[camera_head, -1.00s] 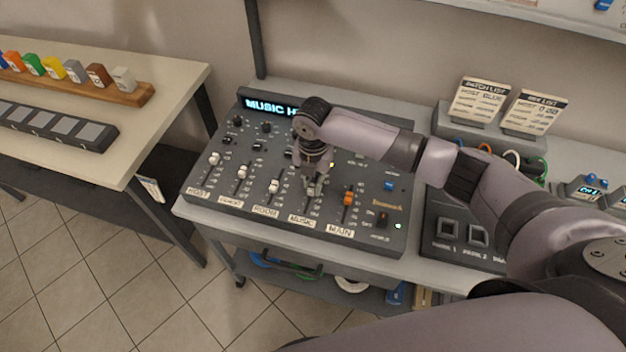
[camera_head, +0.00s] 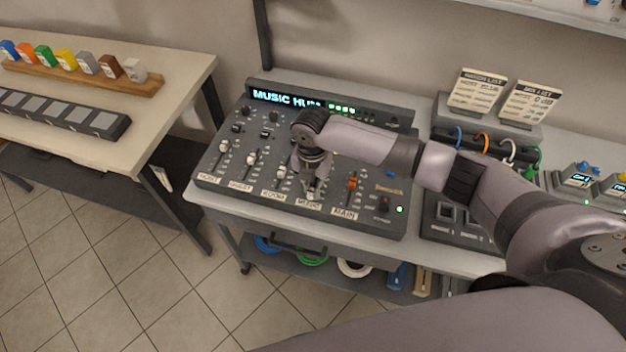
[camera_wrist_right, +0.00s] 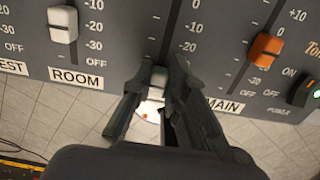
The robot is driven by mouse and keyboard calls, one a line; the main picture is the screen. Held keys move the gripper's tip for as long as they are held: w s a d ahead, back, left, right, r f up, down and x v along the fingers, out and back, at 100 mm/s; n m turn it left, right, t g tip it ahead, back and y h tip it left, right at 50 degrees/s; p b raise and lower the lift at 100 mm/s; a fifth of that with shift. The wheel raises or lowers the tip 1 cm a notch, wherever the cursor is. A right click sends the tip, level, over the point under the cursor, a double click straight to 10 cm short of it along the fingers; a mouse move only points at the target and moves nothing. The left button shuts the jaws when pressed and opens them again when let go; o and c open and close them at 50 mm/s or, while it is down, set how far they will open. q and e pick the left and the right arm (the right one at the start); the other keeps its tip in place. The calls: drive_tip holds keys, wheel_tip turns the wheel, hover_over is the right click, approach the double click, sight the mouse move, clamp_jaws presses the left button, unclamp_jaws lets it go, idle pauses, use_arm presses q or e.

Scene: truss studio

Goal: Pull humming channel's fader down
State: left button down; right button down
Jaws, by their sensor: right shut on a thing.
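The mixer (camera_head: 225,180) stands on the bench, and its display (camera_head: 288,97) reads "MUSIC HUM", the end partly hidden by my arm. My right gripper (camera_head: 313,188) is over the MUSIC channel, low on its slot near the MUSIC label (camera_head: 308,204). In the right wrist view, my right gripper (camera_wrist_right: 155,88) is shut on the white MUSIC fader cap (camera_wrist_right: 157,76), with a finger on each side. The cap sits near the slot's lower end. Its exact scale mark is hidden by the fingers. My left gripper is not in view.
The white ROOM fader (camera_wrist_right: 62,24) is on the left, and the orange MAIN fader (camera_wrist_right: 265,50) is on the right. HOST (camera_head: 224,146) and GUEST (camera_head: 251,158) faders are farther left. Cue cards (camera_head: 478,90) and cables stand behind, right of the mixer.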

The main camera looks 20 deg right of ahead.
sight(312, 190)
drive_tip(key=c, duration=1.8)
unclamp_jaws()
drive_tip(key=shift+s+a+f, duration=0.1)
drive_tip(key=shift+s+a, duration=0.05)
drive_tip(key=shift+s, duration=0.1)
drive_tip(key=shift+o, duration=1.2)
drive_tip(key=shift+a, duration=0.1)
drive_tip(key=shift+d+r, duration=0.2)
drive_tip(key=shift+r, duration=0.05)
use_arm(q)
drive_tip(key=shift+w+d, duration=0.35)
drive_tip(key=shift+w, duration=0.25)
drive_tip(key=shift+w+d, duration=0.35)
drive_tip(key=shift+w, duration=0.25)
use_arm(e)
wheel_tip(312, 190, up, 12)
drive_tip(key=shift+f, duration=0.15)
